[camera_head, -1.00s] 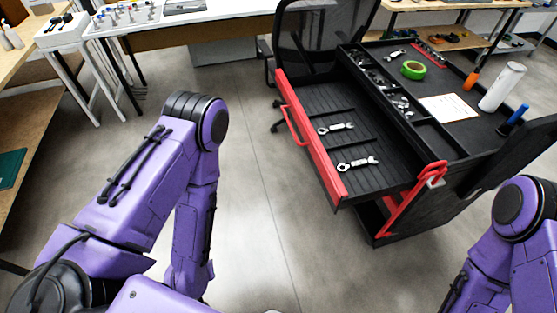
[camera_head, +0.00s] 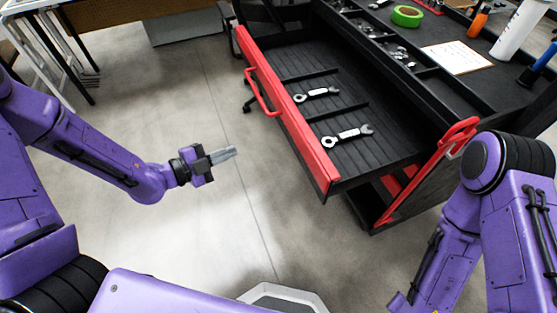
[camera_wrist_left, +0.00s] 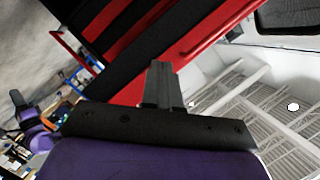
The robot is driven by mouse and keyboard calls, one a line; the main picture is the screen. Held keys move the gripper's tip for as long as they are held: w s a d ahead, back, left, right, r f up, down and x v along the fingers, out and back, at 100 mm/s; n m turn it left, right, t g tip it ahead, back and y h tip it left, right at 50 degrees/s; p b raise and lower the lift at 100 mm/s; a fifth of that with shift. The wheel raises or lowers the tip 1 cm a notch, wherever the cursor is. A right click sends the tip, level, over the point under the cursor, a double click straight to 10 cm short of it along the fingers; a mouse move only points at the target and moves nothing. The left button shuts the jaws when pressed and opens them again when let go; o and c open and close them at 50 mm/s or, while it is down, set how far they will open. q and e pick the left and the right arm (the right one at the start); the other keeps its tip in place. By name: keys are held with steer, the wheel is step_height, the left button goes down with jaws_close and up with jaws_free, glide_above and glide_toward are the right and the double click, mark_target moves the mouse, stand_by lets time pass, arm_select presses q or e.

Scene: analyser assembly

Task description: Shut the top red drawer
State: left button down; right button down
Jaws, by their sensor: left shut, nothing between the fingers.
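The top red drawer (camera_head: 286,118) of the black tool cart stands pulled out toward the left, with its red front and handle (camera_head: 263,92) facing my left arm. Two wrenches (camera_head: 347,135) lie inside it. My left gripper (camera_head: 224,155) is shut and empty, left of the drawer front and apart from it, with its fingers pointing right. In the left wrist view the shut fingers (camera_wrist_left: 162,85) show before the cart's red and black parts. My right arm enters at the lower right; its gripper is out of the picture.
The cart top (camera_head: 420,30) holds green tape (camera_head: 407,16), a paper sheet (camera_head: 457,57), a white bottle (camera_head: 520,28) and an orange tool (camera_head: 478,24). A red handle (camera_head: 458,133) juts from the cart's near side. The floor (camera_head: 225,220) left of the drawer is clear.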

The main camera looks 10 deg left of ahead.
arm_select(q)
steer(key=w+d+m+g+h+b, duration=0.1)
steer(key=w+d+m+h+b, duration=0.1)
steer(key=d+m, duration=0.3)
steer(key=w+d+m+g+h+b, duration=0.1)
steer(key=w+d+m+h+b, duration=0.1)
steer(key=w+d+m, duration=0.3)
steer(key=shift+w+d+r+m+h, duration=0.3)
steer(key=shift+d+m, duration=0.1)
steer(key=shift+d, duration=0.75)
arm_select(e)
step_height(320, 180, down, 7)
steer(key=shift+w, duration=0.3)
arm_select(q)
steer(key=shift+d+b, duration=0.1)
steer(key=shift+b, duration=0.2)
arm_select(e)
steer(key=shift+f, duration=0.2)
